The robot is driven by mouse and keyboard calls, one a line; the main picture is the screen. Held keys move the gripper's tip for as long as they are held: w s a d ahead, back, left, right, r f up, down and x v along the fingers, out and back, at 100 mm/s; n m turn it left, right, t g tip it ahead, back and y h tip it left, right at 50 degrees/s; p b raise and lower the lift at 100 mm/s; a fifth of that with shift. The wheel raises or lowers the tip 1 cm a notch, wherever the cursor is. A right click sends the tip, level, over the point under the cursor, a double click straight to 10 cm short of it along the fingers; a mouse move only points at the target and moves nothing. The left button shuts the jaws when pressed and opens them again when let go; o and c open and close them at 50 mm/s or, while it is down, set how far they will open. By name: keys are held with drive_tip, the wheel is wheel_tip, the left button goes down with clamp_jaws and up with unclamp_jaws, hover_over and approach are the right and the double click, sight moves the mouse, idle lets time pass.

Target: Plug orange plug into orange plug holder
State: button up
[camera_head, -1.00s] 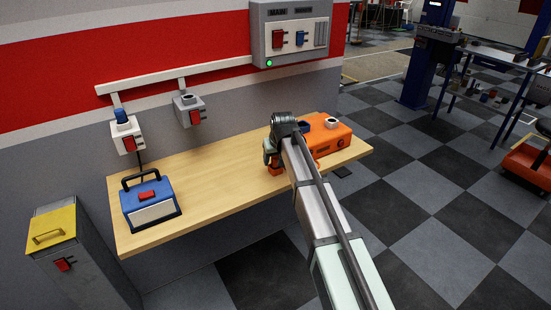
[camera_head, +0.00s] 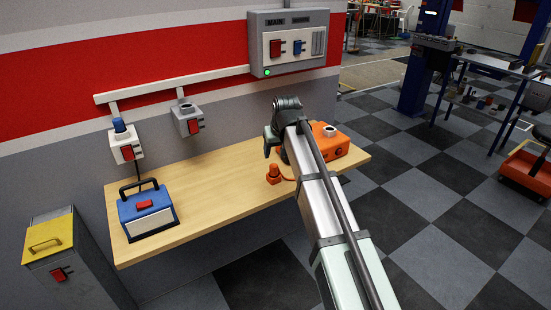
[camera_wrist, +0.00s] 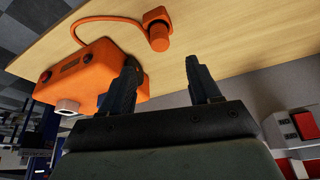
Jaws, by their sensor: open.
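The orange plug (camera_head: 273,174) stands on the wooden table, left of the orange box (camera_head: 330,147). An orange cable joins plug and box in the wrist view, where the plug (camera_wrist: 158,32) and box (camera_wrist: 90,78) also show. The box has a round pale-rimmed fitting (camera_head: 329,131) on top; I cannot tell whether this is the orange plug holder. My gripper (camera_head: 268,146) is above the table, just above and behind the plug. In the wrist view its fingers (camera_wrist: 161,64) are apart and empty, with the plug beyond them. My arm hides part of the box.
A blue box (camera_head: 148,210) with a handle stands at the table's left. Two grey sockets hang on the wall; the left one (camera_head: 125,146) holds a blue plug, the right one (camera_head: 187,119) is empty. A switch panel (camera_head: 290,42) is above. The table's middle is clear.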

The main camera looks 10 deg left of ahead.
drive_tip(key=shift+v, duration=1.6)
drive_tip(key=s+d+f+m+g+h, duration=0.1)
drive_tip(key=s+d+f, duration=0.5)
drive_tip(key=f, duration=0.7)
drive_tip(key=s+d+f+m+g, duration=0.15)
drive_tip(key=s+d+f, duration=0.55)
drive_tip(key=f, duration=0.7)
drive_tip(key=s+d+f+g+h, duration=0.1)
drive_tip(key=s+d+f, duration=0.5)
drive_tip(key=f, duration=0.7)
drive_tip(key=s+d+f+m+g, duration=0.1)
drive_tip(key=s+d+f, duration=0.4)
drive_tip(key=s, duration=0.5)
drive_tip(key=s+d+f+m+g, duration=0.1)
drive_tip(key=s+d+f+g, duration=0.3)
drive_tip(key=s+f, duration=0.4)
drive_tip(key=s+d+f+m+g, duration=0.1)
drive_tip(key=s+d+f, duration=0.6)
drive_tip(key=s, duration=0.7)
drive_tip(key=shift+g, duration=0.65)
